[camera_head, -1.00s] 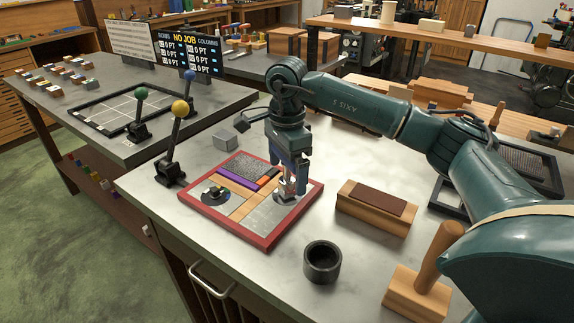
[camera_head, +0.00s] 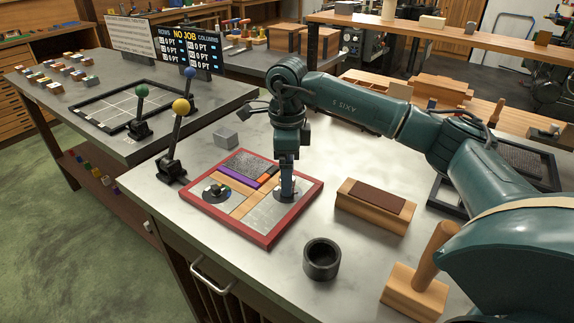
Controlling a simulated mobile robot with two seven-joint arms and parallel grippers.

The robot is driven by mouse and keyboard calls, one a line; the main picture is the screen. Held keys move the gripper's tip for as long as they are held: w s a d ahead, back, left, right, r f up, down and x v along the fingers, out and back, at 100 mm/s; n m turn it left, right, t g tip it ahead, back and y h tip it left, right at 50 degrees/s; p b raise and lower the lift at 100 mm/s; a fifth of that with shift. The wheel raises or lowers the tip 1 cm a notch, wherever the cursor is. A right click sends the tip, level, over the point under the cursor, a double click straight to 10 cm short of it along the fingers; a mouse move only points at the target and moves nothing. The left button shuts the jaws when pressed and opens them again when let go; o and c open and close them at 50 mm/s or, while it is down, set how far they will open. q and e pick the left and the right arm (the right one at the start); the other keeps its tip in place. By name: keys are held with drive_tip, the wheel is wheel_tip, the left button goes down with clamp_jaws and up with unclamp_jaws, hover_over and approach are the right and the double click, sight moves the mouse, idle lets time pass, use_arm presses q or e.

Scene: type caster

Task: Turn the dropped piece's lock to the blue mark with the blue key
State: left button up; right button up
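A red-framed board (camera_head: 254,240) lies on the near metal bench. On its left side a dark round dial (camera_head: 217,191) carries a small piece with a green part. On its right side a grey round plate (camera_head: 281,199) sits partly hidden under my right gripper (camera_head: 288,192). The gripper points straight down, its fingers seen edge-on at the plate. Whether they are open or hold a piece is hidden. A purple bar (camera_head: 238,176) and an orange bar (camera_head: 267,178) lie on the board. I cannot make out a blue key or blue mark. My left gripper is not in view.
A black cup (camera_head: 322,260), a wooden block with a brown top (camera_head: 372,204) and a wooden-handled block (camera_head: 420,288) stand right of the board. A grey block (camera_head: 226,138) lies behind the board.

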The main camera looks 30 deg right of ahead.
drive_tip(key=shift+r, duration=0.2)
drive_tip(key=shift+r+p, duration=0.6)
drive_tip(key=shift+r, duration=0.1)
drive_tip(key=shift+r+p, duration=0.45)
drive_tip(key=shift+r, duration=0.3)
drive_tip(key=shift+r+p, duration=1.5)
drive_tip(key=shift+r, duration=0.45)
